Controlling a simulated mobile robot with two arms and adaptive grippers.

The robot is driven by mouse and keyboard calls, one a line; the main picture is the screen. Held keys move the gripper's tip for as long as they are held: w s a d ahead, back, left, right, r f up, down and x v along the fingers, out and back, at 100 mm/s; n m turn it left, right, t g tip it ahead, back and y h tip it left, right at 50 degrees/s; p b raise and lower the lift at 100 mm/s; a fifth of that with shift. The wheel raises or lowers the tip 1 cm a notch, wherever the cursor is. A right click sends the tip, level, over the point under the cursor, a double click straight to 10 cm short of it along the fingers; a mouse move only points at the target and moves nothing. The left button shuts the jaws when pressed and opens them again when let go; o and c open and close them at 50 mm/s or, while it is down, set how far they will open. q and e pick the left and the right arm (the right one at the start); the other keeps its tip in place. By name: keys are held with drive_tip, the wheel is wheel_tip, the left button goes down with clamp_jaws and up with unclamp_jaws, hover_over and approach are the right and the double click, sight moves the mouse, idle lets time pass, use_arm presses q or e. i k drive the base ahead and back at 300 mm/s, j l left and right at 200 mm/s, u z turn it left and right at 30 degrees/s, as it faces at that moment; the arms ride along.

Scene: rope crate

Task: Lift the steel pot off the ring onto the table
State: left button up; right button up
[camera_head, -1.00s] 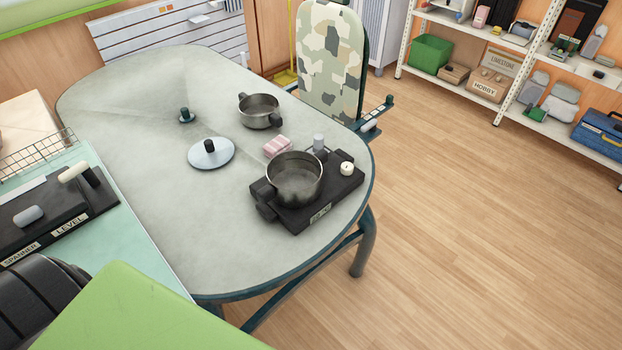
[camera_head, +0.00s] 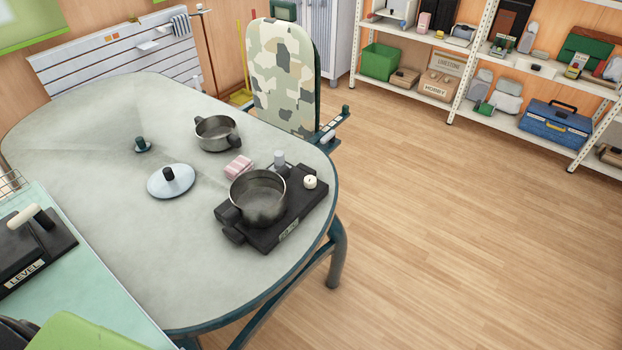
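A steel pot (camera_head: 258,197), open at the top, sits upright on a black ring unit (camera_head: 300,212) near the right edge of the grey table (camera_head: 110,240). A dark handle shows at its lower left side. A second, smaller steel pot (camera_head: 217,133) with dark handles stands on the table farther back. A round pale lid (camera_head: 171,182) with a black knob lies on the table to the left of the ring unit. Neither of my grippers is in view.
Pink blocks (camera_head: 238,167), a grey cylinder (camera_head: 279,160) and a white candle-like piece (camera_head: 309,182) are close around the pot. A small dark-knobbed thing (camera_head: 141,145) stands behind the lid. A camouflage-patterned chair (camera_head: 283,75) is behind the table. The table's front left is clear.

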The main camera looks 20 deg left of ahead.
sight(258, 197)
drive_tip(key=l+u, duration=0.45)
drive_tip(key=k+l+u, duration=0.1)
drive_tip(key=l+u, duration=0.35)
drive_tip(key=k+l+u, duration=0.15)
drive_tip(key=l+u, duration=0.3)
